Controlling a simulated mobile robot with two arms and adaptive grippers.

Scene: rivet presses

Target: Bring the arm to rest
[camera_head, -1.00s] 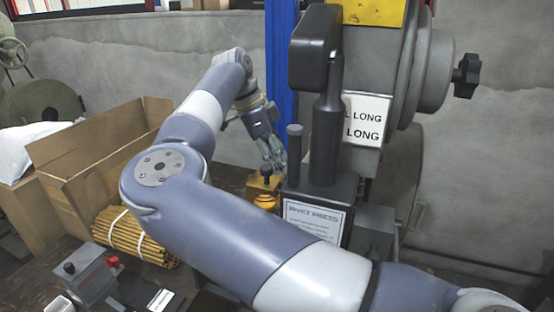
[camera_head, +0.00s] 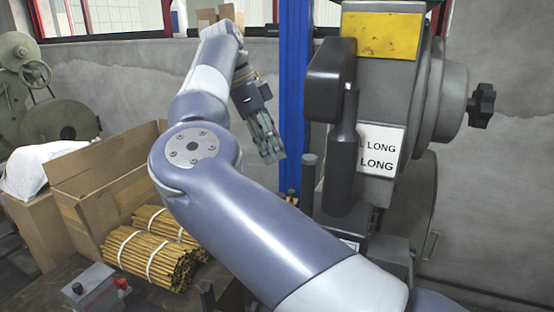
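My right arm comes in from the bottom right and bends at a large elbow joint. It ends in my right gripper (camera_head: 272,152), which hangs pointing down, left of the rivet press (camera_head: 340,165) and in front of a blue post (camera_head: 292,90). The gripper's fingers look close together with nothing seen between them, but the gap is too small to judge. My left gripper is not in view. The press has a grey body with a "LONG" label (camera_head: 378,150) and a yellow plate (camera_head: 381,35). Its lower part is largely hidden by my arm.
An open cardboard box (camera_head: 100,185) stands at the left, with bundled yellow-brown rods (camera_head: 150,255) before it. A grey control box with a red button (camera_head: 95,290) is at the bottom left. A white bag (camera_head: 40,170) lies behind. A grey wall closes the back.

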